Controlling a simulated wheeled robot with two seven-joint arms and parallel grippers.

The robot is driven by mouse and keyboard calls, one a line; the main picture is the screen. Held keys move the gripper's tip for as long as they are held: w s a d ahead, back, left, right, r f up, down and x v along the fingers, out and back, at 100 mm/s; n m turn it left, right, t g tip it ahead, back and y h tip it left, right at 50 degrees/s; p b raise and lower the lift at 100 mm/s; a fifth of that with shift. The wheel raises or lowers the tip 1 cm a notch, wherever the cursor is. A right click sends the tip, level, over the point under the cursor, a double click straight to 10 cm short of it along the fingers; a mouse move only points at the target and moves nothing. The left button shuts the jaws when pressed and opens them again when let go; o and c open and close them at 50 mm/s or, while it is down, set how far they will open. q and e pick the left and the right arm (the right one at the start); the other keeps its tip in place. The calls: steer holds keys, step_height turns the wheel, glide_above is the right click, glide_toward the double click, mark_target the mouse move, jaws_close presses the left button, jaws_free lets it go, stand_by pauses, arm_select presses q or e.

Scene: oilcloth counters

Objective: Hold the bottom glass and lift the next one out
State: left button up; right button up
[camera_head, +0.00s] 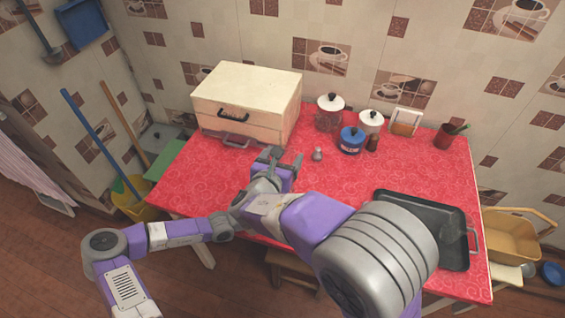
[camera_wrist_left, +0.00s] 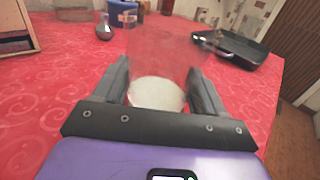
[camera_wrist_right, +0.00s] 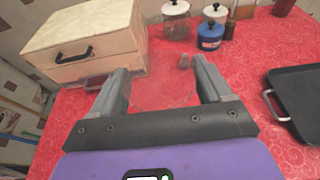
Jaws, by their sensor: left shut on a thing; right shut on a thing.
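In the left wrist view, a clear glass (camera_wrist_left: 158,62) with a pale round end (camera_wrist_left: 157,94) stands between the fingers of my left gripper (camera_wrist_left: 157,88), which is shut on it. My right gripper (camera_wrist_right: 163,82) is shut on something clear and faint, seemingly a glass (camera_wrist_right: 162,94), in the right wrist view. In the head view my right gripper (camera_head: 284,158) is over the red cloth in front of the box; the glasses do not show clearly there. My left gripper is mostly hidden there by my arms. I cannot tell whether the glasses are nested or apart.
A cream box (camera_head: 248,96) stands at the back left. A black pan (camera_head: 420,215) lies at the right. The cloth between is clear.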

arm_select(q)
steer(key=o, duration=1.3)
steer(key=shift+c, duration=0.2)
steer(key=shift+a, duration=0.1)
steer(key=v, duration=1.1)
steer(key=shift+s+a, duration=0.25)
steer(key=shift+a, duration=0.15)
